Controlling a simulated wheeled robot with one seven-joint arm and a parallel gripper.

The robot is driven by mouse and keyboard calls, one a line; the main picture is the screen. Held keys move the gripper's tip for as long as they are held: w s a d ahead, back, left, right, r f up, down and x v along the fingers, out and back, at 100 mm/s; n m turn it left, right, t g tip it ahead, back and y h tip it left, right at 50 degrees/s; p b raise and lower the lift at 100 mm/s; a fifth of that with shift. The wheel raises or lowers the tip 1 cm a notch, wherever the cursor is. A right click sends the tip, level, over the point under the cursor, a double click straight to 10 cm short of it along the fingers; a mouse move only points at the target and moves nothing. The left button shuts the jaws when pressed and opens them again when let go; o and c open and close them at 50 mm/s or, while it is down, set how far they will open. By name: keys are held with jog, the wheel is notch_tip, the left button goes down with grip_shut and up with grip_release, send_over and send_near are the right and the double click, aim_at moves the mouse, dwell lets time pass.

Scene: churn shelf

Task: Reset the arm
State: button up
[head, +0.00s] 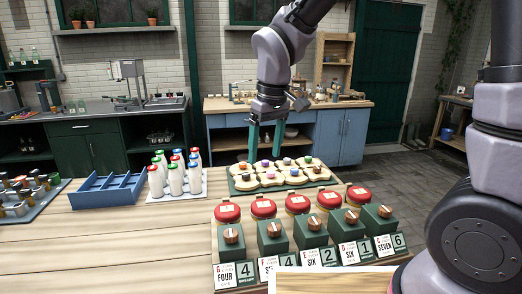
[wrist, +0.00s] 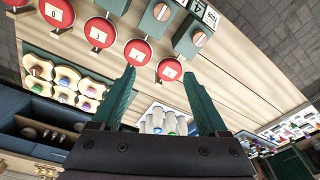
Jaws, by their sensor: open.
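My gripper (head: 266,141) hangs from my arm above the far side of the table, fingers pointing down. Its two green fingers are apart with nothing between them. In the head view the fingers are in front of the far edge of a green tray (head: 236,187) of cream pieces with coloured knobs. In the wrist view my gripper (wrist: 165,92) shows both fingers spread, with the wooden tabletop (wrist: 225,75) beyond them.
Red-lidded jars (head: 263,208) stand behind green dial boxes (head: 271,236) with number cards. White bottles (head: 175,178) with coloured caps stand on a white tray left of the green tray. A blue divided crate (head: 107,191) is further left. The front left tabletop (head: 110,250) is clear.

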jog(key=w+d+r+m+t+y, duration=0.15)
jog(key=d+r+m, duration=0.35)
jog(key=d+r, duration=0.6)
jog(key=s+d+r+m+t, duration=0.2)
jog(key=s+d+m, duration=0.1)
jog(key=d, duration=0.4)
jog(key=s+d+r+m+t, duration=0.2)
jog(key=s+d+m, duration=0.1)
jog(key=d, duration=0.4)
jog(key=shift+d+r+m+t+h, duration=0.25)
jog(key=shift+d+m+t+h, duration=0.1)
jog(key=shift+m, duration=0.25)
